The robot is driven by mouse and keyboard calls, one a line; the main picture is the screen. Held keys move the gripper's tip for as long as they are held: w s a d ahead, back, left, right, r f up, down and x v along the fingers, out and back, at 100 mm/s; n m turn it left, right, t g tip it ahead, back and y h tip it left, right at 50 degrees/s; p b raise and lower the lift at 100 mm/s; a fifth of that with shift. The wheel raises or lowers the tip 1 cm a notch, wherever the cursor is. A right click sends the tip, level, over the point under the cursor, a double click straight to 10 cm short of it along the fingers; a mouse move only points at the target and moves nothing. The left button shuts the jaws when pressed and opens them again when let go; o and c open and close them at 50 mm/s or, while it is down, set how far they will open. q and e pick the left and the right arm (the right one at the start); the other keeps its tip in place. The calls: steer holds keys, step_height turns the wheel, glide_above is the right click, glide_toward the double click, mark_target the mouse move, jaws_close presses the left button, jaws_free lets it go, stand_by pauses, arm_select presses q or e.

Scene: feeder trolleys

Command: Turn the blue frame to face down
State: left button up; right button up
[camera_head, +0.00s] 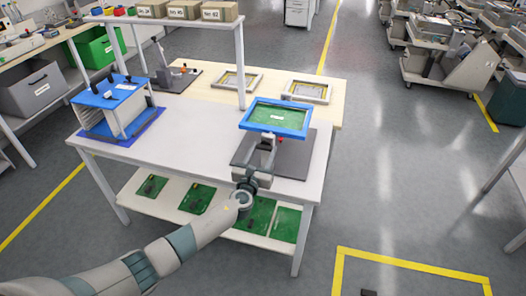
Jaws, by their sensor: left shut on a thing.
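The blue frame (290,131) holds a green board (276,113) with a small white label, whose face shows upward. It is raised above a dark grey base plate (293,160) on the right part of the white table. My left gripper (268,138) comes from the near side and is shut on the front edge of the blue frame. The gripper hides part of the stand under the frame. My right gripper is not in view.
A blue rack (112,92) stands on the table's left part. Two pale frames (306,91) lie behind, near a shelf post (240,65). Green boards (197,198) lie on the lower shelf. The white table's middle (190,135) is clear.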

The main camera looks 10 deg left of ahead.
arm_select(q)
steer(key=shift+f, duration=0.15)
steer(key=o, duration=1.5)
steer(key=shift+s, duration=0.15)
steer(key=s+b, duration=0.2)
steer(key=s, duration=1.5)
steer(key=shift+a, duration=0.3)
